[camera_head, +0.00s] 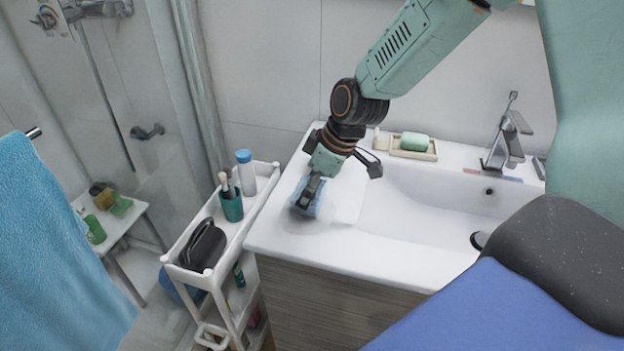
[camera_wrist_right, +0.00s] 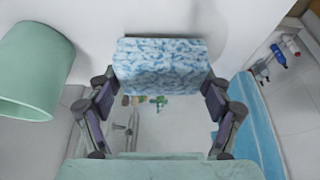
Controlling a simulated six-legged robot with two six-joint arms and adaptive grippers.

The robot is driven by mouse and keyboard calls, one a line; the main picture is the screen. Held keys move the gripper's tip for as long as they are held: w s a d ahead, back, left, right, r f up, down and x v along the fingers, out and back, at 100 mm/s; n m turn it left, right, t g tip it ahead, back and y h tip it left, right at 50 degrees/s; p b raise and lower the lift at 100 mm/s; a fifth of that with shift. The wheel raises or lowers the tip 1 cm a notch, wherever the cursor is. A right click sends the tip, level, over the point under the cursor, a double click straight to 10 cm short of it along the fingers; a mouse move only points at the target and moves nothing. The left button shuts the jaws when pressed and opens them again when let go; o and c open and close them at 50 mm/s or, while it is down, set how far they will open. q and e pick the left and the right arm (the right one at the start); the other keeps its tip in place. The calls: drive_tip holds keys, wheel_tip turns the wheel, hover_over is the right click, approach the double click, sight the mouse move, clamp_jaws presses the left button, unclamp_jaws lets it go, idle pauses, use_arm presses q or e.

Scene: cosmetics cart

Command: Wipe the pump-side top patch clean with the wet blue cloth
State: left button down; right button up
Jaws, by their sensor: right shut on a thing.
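The blue cloth (camera_head: 317,208) is pressed at the left top surface of the white washbasin (camera_head: 275,238), left of the basin's bowl. My right gripper (camera_head: 311,188) points down and is shut on the cloth. In the right wrist view the mottled blue-white cloth (camera_wrist_right: 160,66) spans between the two fingers. The surface under the cloth is hidden. No distinct dirt shows around it, only a paler area (camera_head: 346,203) to its right. I cannot make out a pump. My left gripper is not in view.
A white cart (camera_head: 262,192) stands left of the basin with a blue-capped bottle (camera_head: 245,172), a green cup (camera_head: 231,206) and a black bag (camera_head: 203,246). A soap dish (camera_head: 425,154) and a faucet (camera_head: 507,139) are at the back. A blue towel (camera_head: 55,240) hangs at left.

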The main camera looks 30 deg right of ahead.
sight(293, 226)
drive_tip(key=shift+s+a, duration=0.75)
drive_tip(key=shift+a, duration=0.3)
drive_tip(key=shift+s+a+f+b, duration=0.15)
drive_tip(key=shift+s+a+b, duration=0.3)
drive_tip(key=shift+a+b, duration=0.1)
drive_tip(key=shift+s+a+b, duration=0.4)
drive_tip(key=shift+s+a, duration=0.25)
drive_tip(key=shift+f+b, duration=0.8)
drive_tip(key=shift+b, duration=0.05)
